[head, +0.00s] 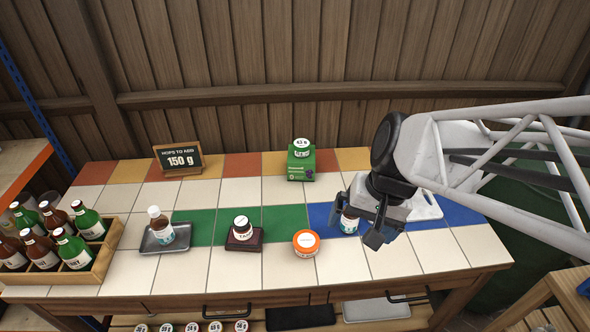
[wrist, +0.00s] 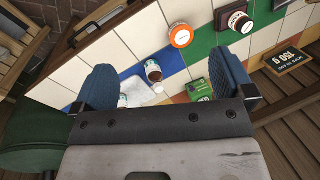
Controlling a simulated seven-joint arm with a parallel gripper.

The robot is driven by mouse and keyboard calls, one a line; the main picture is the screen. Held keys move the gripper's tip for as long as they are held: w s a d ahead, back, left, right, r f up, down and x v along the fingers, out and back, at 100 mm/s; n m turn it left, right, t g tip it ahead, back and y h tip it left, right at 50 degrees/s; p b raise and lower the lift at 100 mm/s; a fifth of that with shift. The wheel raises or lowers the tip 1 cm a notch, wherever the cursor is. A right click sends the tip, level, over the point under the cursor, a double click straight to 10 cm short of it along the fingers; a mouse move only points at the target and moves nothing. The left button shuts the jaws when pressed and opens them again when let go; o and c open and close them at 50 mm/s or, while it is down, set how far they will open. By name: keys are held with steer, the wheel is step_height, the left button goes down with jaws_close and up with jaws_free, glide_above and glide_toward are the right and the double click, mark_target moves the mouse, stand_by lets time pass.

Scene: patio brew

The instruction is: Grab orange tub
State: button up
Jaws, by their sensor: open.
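The orange tub (head: 306,243) is a short round tub with an orange lid and a white label. It stands upright on white tiles near the front of the counter, right of the brown jar. In the wrist view the orange tub (wrist: 181,35) shows beyond my fingers, near the top middle. My gripper (head: 362,215) is open and empty, to the right of the tub and above the blue tiles. In the wrist view my gripper (wrist: 165,85) has its two blue fingers wide apart, and the tub is not between them.
A bottle (head: 349,222) stands partly hidden behind my gripper, near a white board (head: 424,207). Farther left are a bottle on a grey tray (head: 152,245) and a bottle crate (head: 103,262). A green box (head: 301,166) stands behind.

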steer(key=w+a+f+m+y, duration=0.4)
steer(key=w+f+m+y, duration=0.4)
steer(key=f, duration=0.5)
steer(key=m+t+y, duration=0.1)
steer(key=m+t, duration=0.4)
steer(key=m, duration=0.5)
glide_toward(312, 242)
steer(key=a, duration=0.2)
steer(key=w+a, duration=0.1)
steer(key=shift+w+a+f, duration=0.2)
steer(key=shift+a+f, duration=0.05)
steer(key=shift+a, duration=0.1)
steer(key=shift+w+d+f+m, duration=0.15)
steer(key=shift+d+f+m, duration=0.1)
steer(key=shift+f+m, duration=0.35)
steer(key=shift+x, duration=1.3)
steer(key=shift+a+r, duration=0.1)
steer(key=shift+a, duration=0.05)
steer(key=shift+x, duration=2.5)
